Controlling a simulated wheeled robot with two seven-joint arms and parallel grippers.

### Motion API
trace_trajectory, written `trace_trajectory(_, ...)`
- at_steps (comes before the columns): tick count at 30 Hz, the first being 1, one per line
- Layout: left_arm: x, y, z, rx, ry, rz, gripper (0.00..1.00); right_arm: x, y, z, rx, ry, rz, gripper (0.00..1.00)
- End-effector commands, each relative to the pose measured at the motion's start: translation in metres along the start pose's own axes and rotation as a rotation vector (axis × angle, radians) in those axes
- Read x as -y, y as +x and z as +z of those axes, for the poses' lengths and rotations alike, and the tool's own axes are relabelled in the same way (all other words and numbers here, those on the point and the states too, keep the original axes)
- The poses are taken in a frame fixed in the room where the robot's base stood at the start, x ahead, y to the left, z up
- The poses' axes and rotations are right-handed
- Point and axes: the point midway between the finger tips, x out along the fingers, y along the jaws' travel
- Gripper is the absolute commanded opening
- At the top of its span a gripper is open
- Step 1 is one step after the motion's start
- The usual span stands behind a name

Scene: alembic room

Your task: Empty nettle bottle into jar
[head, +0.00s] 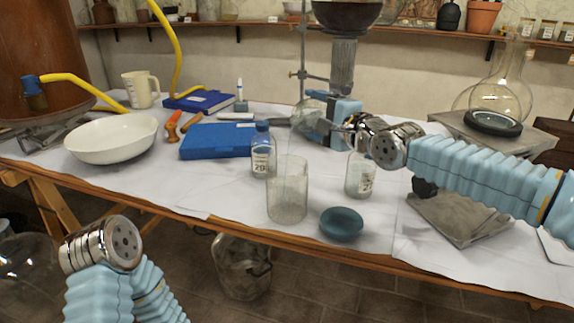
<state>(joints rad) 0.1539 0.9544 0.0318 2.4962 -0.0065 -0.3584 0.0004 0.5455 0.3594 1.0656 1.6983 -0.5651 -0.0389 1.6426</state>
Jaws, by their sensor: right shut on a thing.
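A clear glass bottle (359,178) with a white label stands upright below my right gripper (350,127). The gripper is shut on this bottle near its neck, which the fingers partly hide. I cannot tell whether its base touches the table. A second clear bottle (263,158) with a blue cap and white label stands farther left. Neither label is legible enough to tell which is nettle. An open, tall glass jar (288,190) stands at the front of the table, between the bottles. My left wrist shows at lower left, off the table; its fingers cannot be made out.
A blue-green round lid or dish (341,224) lies right of the jar near the front edge. A blue case (216,141), white bowl (111,138) and beige jug (141,89) are at left. A metal stand (303,60) rises behind. A large flask (499,85) stands at right.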

Motion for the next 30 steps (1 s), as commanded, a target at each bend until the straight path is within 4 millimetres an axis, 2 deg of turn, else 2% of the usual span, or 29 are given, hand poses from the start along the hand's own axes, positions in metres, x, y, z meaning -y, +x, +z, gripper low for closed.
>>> trace_trajectory(30,0.0020,0.0050,0.0000,0.000,0.000,0.000,0.58,0.0057,-0.0005,0.0017,0.001,-0.055,-0.025,0.21)
